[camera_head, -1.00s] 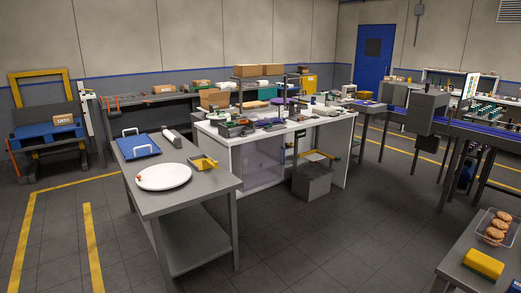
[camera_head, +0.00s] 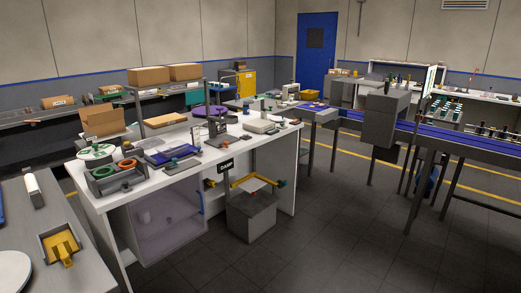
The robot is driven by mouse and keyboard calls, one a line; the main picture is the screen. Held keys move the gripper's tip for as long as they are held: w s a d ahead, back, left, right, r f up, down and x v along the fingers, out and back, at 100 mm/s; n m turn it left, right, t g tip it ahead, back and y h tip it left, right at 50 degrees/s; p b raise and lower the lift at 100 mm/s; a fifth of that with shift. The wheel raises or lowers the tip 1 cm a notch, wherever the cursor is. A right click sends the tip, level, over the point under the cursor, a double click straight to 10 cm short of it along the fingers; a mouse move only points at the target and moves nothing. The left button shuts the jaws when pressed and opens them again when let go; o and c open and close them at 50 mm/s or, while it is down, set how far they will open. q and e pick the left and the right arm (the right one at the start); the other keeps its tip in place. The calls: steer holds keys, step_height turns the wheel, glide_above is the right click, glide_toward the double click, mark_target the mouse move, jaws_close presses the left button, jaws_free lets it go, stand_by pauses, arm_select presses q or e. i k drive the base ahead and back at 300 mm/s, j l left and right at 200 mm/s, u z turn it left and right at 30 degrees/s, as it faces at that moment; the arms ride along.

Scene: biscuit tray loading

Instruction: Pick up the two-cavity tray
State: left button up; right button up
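I cannot make out a two-cavity tray in the head view now. The clear tray with biscuits seen at the lower right earlier is out of the picture. Neither of my grippers is in view.
A white workbench (camera_head: 95,201) holding tools and small parts stands at centre left. A grey table (camera_head: 95,270) with a yellow scoop (camera_head: 62,247) is at lower left. A grey box (camera_head: 251,220) stands on the floor. A blue conveyor (camera_head: 450,133) runs at right. Floor at lower right is clear (camera_head: 360,250).

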mark_target(168, 151)
steer(key=i+u, duration=0.1)
steer(key=i, duration=0.35)
steer(key=i+l+u, duration=0.15)
steer(key=i, duration=0.3)
steer(key=i+l+u, duration=0.1)
steer(key=i, duration=0.35)
steer(key=i+l+u, duration=0.1)
steer(key=i, duration=0.35)
